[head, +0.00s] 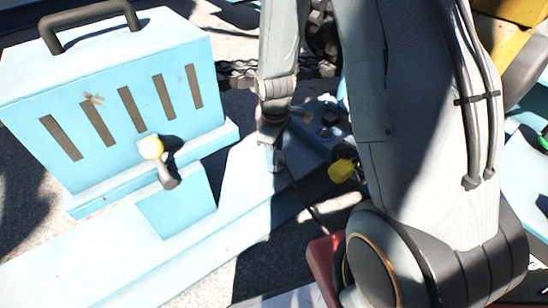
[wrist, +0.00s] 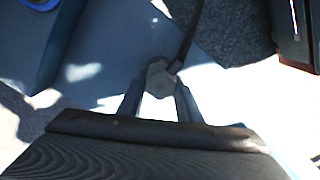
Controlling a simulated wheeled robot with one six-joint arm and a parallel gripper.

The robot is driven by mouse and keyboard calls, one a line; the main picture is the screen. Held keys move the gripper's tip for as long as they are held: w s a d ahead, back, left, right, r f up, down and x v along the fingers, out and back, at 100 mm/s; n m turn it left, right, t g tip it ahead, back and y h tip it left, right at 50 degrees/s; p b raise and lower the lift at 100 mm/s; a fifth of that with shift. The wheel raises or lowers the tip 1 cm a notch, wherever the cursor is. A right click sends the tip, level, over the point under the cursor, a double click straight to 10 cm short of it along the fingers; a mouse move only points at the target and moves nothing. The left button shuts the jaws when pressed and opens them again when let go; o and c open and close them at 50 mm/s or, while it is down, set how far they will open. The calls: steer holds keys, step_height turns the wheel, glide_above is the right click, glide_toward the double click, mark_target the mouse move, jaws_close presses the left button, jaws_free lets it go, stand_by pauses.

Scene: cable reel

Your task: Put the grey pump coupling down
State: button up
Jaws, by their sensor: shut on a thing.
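My gripper (wrist: 157,88) is shut on the grey pump coupling (wrist: 159,76), a small blocky grey piece between its two fingertips in the wrist view. A dark hose runs from the coupling toward the top of that view. I cannot tell whether the coupling touches the surface beneath.
A yellow piece (head: 342,170) lies right of my gripper. A dark chain (head: 240,72) runs behind. The pale blue deck (head: 110,245) is clear at front left.

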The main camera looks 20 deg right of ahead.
steer(key=shift+f, duration=0.1)
steer(key=o, duration=1.2)
step_height(320, 180, up, 12)
steer(key=p, duration=0.6)
steer(key=s+a+r+m, duration=0.2)
steer(key=s+a+r, duration=0.6)
steer(key=a+r, duration=0.45)
steer(key=s+a+r, duration=0.2)
steer(key=s, duration=0.3)
steer(key=s+a+r+m+y, duration=0.1)
steer(key=s+a+r, duration=0.2)
steer(key=s, duration=0.3)
steer(key=s+a+r+y, duration=0.1)
steer(key=s+a+r, duration=0.2)
steer(key=s, duration=0.3)
steer(key=shift+s+m, duration=0.25)
steer(key=shift+m, duration=0.05)
